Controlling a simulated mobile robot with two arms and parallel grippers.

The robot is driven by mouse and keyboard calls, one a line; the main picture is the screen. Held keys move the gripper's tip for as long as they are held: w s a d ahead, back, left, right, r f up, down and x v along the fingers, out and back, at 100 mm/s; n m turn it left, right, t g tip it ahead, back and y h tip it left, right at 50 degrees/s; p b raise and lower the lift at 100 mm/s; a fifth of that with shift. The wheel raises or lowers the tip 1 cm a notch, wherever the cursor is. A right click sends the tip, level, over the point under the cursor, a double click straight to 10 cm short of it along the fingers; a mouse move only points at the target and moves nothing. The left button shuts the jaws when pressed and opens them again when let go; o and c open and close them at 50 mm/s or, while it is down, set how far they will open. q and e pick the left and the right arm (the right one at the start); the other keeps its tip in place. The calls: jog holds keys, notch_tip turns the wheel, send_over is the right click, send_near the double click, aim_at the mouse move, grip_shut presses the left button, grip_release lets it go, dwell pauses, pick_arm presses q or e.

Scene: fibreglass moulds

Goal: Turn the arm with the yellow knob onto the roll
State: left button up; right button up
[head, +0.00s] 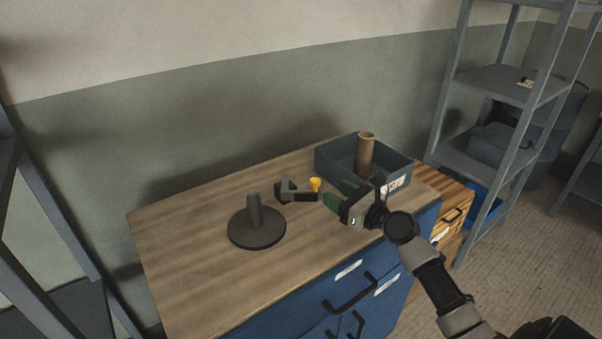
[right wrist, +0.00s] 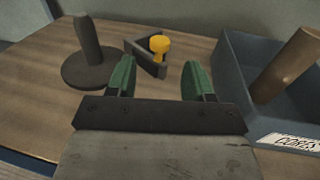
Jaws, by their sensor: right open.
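The arm with the yellow knob is a short dark angled piece (head: 285,193) on the worktop, and its yellow knob (head: 316,184) stands at its right side. In the right wrist view the knob (right wrist: 159,46) is just beyond my fingertips, roughly between them. A dark round base with an upright spindle (head: 256,228) stands to the left, and the spindle looks bare. A brown cardboard tube (head: 365,154) stands in a grey bin; I see no other roll. My right gripper (head: 338,194) is open and empty, a little right of the knob. My left gripper is not in view.
The grey bin (right wrist: 236,85), with a label on its front, stands close to the right of my gripper. The wooden worktop (head: 185,235) is clear at left and front. Blue drawers with handles are below. A metal shelf rack (head: 500,85) stands at right.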

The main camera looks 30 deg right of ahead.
aim_at(319, 183)
jog(key=x, duration=0.8)
jog(key=shift+w, duration=0.15)
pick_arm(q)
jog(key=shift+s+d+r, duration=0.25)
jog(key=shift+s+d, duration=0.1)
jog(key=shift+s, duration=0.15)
pick_arm(e)
jog(key=shift+w+a, duration=0.15)
jog(key=shift+w, duration=0.35)
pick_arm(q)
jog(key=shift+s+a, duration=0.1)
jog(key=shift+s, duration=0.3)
pick_arm(e)
grip_shut()
